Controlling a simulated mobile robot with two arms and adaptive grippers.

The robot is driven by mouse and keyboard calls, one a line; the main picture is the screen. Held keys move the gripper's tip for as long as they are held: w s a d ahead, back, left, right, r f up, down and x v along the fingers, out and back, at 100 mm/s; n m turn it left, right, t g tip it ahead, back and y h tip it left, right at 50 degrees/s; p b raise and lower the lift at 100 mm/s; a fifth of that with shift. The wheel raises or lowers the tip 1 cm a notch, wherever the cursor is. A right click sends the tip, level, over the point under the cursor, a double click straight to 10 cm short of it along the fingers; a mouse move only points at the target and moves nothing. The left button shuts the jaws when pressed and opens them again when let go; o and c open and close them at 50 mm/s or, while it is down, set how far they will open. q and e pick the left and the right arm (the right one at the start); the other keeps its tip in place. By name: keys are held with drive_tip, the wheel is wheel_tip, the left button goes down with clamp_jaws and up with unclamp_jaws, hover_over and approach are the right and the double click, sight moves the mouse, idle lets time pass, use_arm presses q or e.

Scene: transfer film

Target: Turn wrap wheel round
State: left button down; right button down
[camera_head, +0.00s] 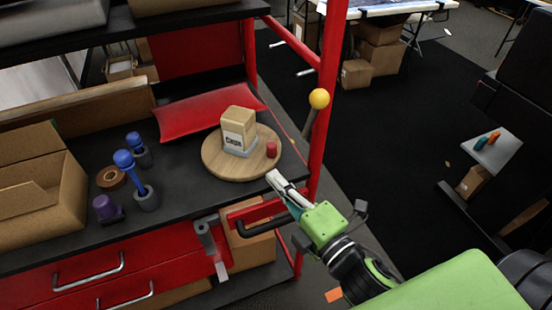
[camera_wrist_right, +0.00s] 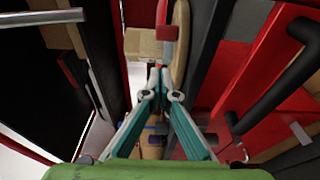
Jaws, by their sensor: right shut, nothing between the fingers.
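The wrap wheel is a round wooden disc (camera_head: 215,165) lying flat on the dark shelf top; in the right wrist view its edge (camera_wrist_right: 181,50) shows. A tan block (camera_head: 239,121) with a printed label stands on it, on a pale base. A short red knob (camera_head: 272,149) stands near the disc's right rim; it also shows in the right wrist view (camera_wrist_right: 165,33). My right gripper (camera_head: 271,177) is shut and empty, its tips at the shelf's front edge, near the knob but apart from it. My left gripper is not in view.
A red upright post (camera_head: 327,75) and a lever with a yellow ball (camera_head: 319,98) stand right of the wheel. A black bent handle (camera_head: 262,226) is below my right gripper. Blue-topped tools (camera_head: 124,159), a tape roll (camera_head: 111,178) and an open carton (camera_head: 70,205) are left.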

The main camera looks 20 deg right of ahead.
sight(276, 150)
drive_tip(key=w, duration=0.2)
drive_tip(key=w+d+p, duration=0.1)
drive_tip(key=w, duration=0.1)
drive_tip(key=shift+w, duration=0.35)
drive_tip(key=shift+w+d, duration=0.3)
drive_tip(key=shift+w, duration=0.05)
drive_tip(key=shift+w+d+p, duration=0.55)
drive_tip(key=shift+d+p, duration=0.15)
drive_tip(key=shift+d, duration=0.2)
drive_tip(key=shift+w+d+p, duration=0.3)
drive_tip(key=shift+w+d, duration=0.05)
drive_tip(key=shift+d, duration=0.05)
drive_tip(key=shift+w+d+p, duration=0.55)
drive_tip(key=shift+w+d, duration=0.3)
drive_tip(key=shift+w, duration=0.25)
idle(0.4)
